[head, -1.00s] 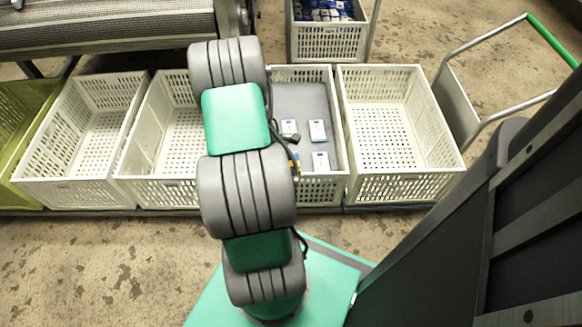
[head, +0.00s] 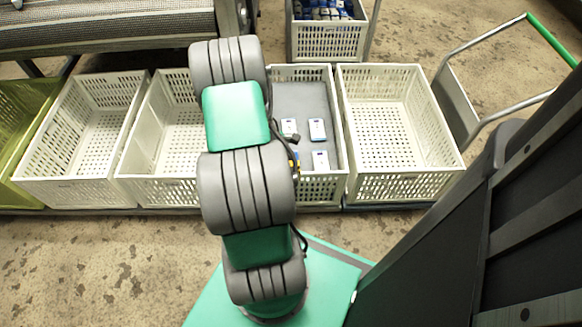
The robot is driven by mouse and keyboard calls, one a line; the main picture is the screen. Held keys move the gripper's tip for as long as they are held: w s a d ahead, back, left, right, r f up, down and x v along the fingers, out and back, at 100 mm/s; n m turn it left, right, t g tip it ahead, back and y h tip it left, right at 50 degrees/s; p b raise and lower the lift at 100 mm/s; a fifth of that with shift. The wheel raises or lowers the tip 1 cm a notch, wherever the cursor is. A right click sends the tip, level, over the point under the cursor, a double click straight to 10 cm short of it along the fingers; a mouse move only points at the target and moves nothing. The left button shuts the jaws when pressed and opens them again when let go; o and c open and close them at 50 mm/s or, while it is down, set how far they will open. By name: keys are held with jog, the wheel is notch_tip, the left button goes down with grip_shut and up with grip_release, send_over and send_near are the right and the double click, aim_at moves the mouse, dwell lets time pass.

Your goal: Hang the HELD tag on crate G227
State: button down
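No HELD tag can be made out, and no crate number G227 is legible. A row of crates stands in front of me: a yellow-green crate (head: 30,140) at far left, a white crate (head: 75,190), a second white crate (head: 150,190) partly behind my arm, a white crate with a grey floor (head: 325,187), and an empty white crate (head: 405,188) at right. Several small white, blue-edged items (head: 317,129) lie in the grey-floored crate. My gripper is hidden behind my arm links; only dark cables and a small yellow bit show beside the arm.
A white crate (head: 328,42) with blue packs stands behind the row. A mesh conveyor or drum (head: 110,25) is at the upper left. A trolley with a green-ended handle (head: 548,38) stands at right. Bare concrete floor (head: 100,260) lies in front at left.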

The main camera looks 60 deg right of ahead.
jog(key=shift+f+b, duration=0.7)
jog(key=shift+f, duration=0.75)
jog(key=c, duration=1)
grip_release()
jog(key=p+v, duration=0.3)
jog(key=v, duration=0.5)
